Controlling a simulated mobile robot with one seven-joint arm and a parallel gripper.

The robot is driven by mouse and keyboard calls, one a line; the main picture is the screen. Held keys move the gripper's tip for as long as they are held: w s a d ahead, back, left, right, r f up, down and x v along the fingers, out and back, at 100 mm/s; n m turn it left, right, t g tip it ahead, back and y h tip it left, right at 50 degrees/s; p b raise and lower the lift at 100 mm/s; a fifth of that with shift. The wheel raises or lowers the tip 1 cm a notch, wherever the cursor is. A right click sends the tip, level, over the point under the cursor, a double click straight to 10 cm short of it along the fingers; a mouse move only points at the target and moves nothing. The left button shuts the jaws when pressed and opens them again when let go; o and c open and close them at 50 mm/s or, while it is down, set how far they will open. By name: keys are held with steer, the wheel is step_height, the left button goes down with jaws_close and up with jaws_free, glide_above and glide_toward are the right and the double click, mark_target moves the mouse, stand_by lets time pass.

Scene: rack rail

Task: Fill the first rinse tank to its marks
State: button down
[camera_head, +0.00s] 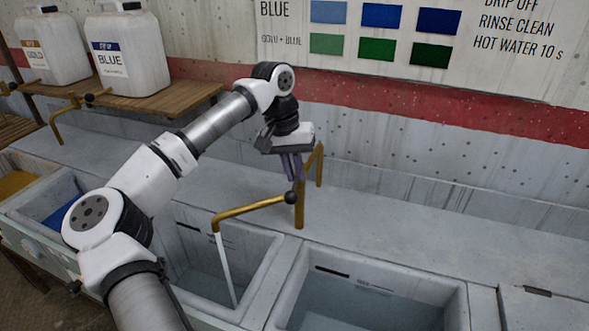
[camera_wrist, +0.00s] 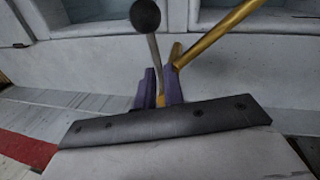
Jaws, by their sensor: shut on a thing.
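A brass tap (camera_head: 300,210) stands on the ledge behind the tanks. Its spout (camera_head: 245,208) points left over a grey tank (camera_head: 270,255), and a thin stream of water (camera_head: 225,268) falls into it. The water (camera_head: 205,287) lies well below the rim; a dark mark (camera_head: 187,227) shows higher on the back wall. My gripper (camera_head: 291,172) is at the tap; its purple fingers (camera_wrist: 159,88) are shut on the tap lever, a thin rod with a black ball end (camera_wrist: 146,15). The fingers partly hide the rod. I cannot read any tank name.
Another grey tank (camera_head: 460,300) with water stands to the right. Blue (camera_head: 62,208) and gold (camera_head: 14,184) vats are at left, beside another tap (camera_head: 55,122). Two jugs (camera_head: 128,55) stand on a wooden shelf (camera_head: 165,101). The ledge right of the tap is clear.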

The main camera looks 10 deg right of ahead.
steer(key=shift+w+r, duration=0.1)
steer(key=c, duration=1.5)
jaws_free()
steer(key=a+r, duration=0.1)
steer(key=r, duration=0.3)
steer(key=r+b, duration=0.1)
steer(key=r, duration=0.4)
steer(key=a+r, duration=0.1)
steer(key=r, duration=0.3)
steer(key=shift+w+a+r+b, duration=0.25)
steer(key=shift+w+a+b, duration=0.05)
steer(key=shift+w+b, duration=0.05)
